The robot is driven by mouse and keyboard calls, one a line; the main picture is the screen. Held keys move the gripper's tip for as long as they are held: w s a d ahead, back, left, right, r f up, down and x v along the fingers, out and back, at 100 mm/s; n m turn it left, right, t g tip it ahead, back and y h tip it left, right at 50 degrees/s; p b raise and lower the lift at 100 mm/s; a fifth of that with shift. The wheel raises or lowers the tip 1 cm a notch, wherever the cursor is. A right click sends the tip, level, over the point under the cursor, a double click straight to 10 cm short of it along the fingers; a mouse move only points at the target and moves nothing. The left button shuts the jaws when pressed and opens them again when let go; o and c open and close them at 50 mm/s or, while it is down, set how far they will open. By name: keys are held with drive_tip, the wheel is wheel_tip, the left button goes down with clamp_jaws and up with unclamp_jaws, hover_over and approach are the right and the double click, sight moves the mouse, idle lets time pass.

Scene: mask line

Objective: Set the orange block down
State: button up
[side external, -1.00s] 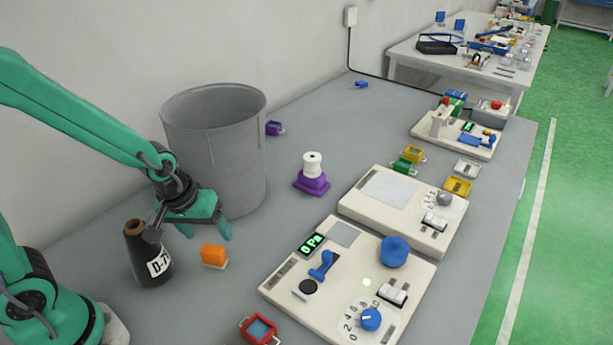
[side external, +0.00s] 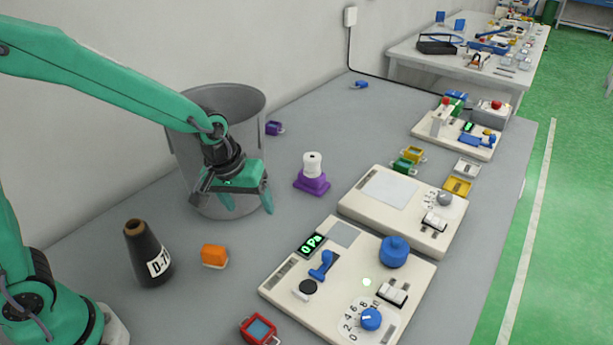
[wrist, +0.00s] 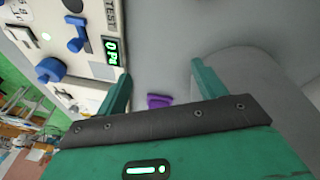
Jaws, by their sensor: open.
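The orange block (side external: 214,256) rests on the grey table, just right of the black cone spool labelled D-7 (side external: 148,254). It has a pale strip along its lower edge. My gripper (side external: 243,206) is open and empty. In the side view it is in front of the grey bin, above and behind the block and apart from it. In the wrist view my two green fingers (wrist: 157,83) are spread wide with nothing between them. The block does not show in the wrist view.
The grey bin (side external: 190,172) stands behind my gripper. A purple base (side external: 312,184) with a white spool stands to the right. A beige control panel (side external: 283,287) lies front right, and a red-framed piece (side external: 259,330) sits at the front. The table between block and purple base is clear.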

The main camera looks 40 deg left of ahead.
drive_tip(key=w+d+r+m, duration=0.1)
drive_tip(key=w+d+r, duration=0.2)
drive_tip(key=w+d, duration=0.9)
drive_tip(key=shift+d+m+h, duration=0.4)
drive_tip(key=shift+d, duration=0.7)
drive_tip(key=shift+r, duration=0.15)
drive_tip(key=s+a+r+m+t, duration=0.1)
drive_tip(key=s+a+r, duration=1.05)
drive_tip(key=a, duration=0.25)
drive_tip(key=s+a+f+m, duration=0.1)
drive_tip(key=s+a, duration=0.3)
drive_tip(key=s, duration=0.4)
drive_tip(key=s+a+t+y, duration=0.1)
drive_tip(key=s+a, duration=0.3)
drive_tip(key=s, duration=0.4)
drive_tip(key=shift+f+m+t, duration=0.3)
drive_tip(key=shift+f+m, duration=0.1)
